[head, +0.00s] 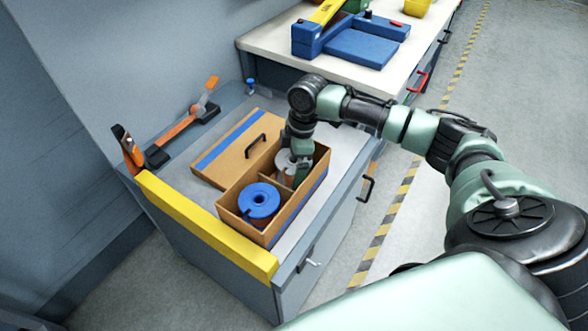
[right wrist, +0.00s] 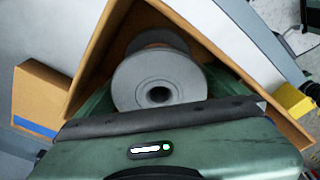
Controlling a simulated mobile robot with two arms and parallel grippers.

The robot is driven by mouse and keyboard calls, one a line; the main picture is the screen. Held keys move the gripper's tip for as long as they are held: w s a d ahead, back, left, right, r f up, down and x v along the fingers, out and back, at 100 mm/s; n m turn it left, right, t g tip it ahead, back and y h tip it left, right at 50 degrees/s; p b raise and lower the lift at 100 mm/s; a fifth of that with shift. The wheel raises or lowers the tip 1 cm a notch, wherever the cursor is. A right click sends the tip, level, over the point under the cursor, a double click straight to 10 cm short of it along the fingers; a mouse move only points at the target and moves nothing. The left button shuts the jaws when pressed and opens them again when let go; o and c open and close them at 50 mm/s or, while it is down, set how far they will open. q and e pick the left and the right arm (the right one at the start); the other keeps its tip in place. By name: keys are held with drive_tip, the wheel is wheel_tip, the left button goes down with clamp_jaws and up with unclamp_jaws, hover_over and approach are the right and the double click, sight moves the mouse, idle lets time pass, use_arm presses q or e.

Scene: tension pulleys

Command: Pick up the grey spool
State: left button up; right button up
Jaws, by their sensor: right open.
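The grey spool (head: 283,160) stands in the far compartment of an open cardboard box (head: 228,214), partly hidden by my right gripper. My right gripper (head: 295,172) reaches down into that compartment, open. In the right wrist view the grey spool (right wrist: 158,78) fills the middle, its round flange and dark centre hole facing the camera. Green finger parts of the right gripper (right wrist: 158,95) show on both sides of the spool; whether they touch it cannot be told. My left gripper is not in view.
A blue spool (head: 259,201) sits in the near compartment, behind a divider. The lid (head: 225,150) with a black handle lies beside the box. A yellow edge strip (head: 205,228) borders the worktop. An orange tool (head: 185,125) and blue equipment (head: 350,43) stand farther back.

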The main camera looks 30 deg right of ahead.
drive_tip(key=shift+w+f, duration=0.1)
drive_tip(key=shift+f, duration=0.4)
